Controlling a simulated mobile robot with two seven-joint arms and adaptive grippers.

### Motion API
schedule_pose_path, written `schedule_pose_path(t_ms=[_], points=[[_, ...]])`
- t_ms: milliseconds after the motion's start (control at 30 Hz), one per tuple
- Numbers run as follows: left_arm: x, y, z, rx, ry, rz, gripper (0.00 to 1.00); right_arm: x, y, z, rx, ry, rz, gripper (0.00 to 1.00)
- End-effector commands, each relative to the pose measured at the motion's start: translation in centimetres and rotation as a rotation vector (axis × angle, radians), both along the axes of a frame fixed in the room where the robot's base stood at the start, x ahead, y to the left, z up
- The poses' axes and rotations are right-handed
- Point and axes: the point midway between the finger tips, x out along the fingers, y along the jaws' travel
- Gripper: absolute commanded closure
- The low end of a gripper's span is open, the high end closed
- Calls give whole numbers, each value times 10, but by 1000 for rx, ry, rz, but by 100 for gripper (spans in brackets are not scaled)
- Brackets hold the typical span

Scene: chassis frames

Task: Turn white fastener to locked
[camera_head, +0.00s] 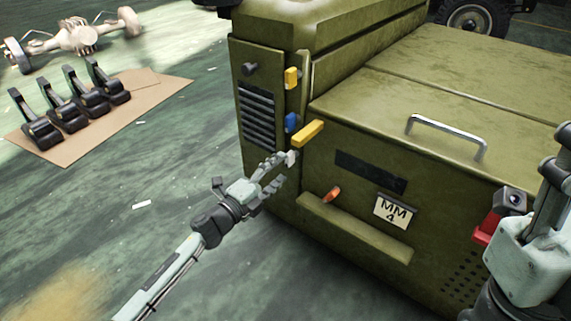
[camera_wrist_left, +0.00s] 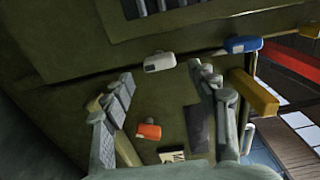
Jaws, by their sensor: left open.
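The white fastener (camera_head: 292,157) is a small block on the corner of the olive-green chassis, below the blue fastener (camera_head: 291,122) and the long yellow one (camera_head: 307,133). In the left wrist view the white fastener (camera_wrist_left: 160,62) lies ahead, between the two fingertips in the picture. My left gripper (camera_head: 283,169) is open beside it, fingers spread. I cannot tell whether a finger touches it. The left gripper's fingers also show in the left wrist view (camera_wrist_left: 161,74). My right arm shows at the right edge, but its fingers are out of view.
An orange fastener (camera_head: 332,194) sits low on the panel, above a ledge (camera_head: 355,228). Another yellow fastener (camera_head: 291,78) is higher on the corner. A metal handle (camera_head: 447,133) and an MM 4 plate (camera_head: 395,211) are further right. The floor at left is mostly clear, with black pedals (camera_head: 81,98) on cardboard.

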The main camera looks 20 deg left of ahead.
Motion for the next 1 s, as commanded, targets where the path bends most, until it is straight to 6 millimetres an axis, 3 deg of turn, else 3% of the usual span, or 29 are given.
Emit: schedule_pose_path(t_ms=[200,400,1000], points=[[-46,16,-1,0,3,0,41,0,0,0,-1,1,0,60],[-70,25,0,0,1,-1,41,0,0,0,-1,1,0,60],[-76,27,0,0,-1,-1,41,0,0,0,-1,1,0,60]])
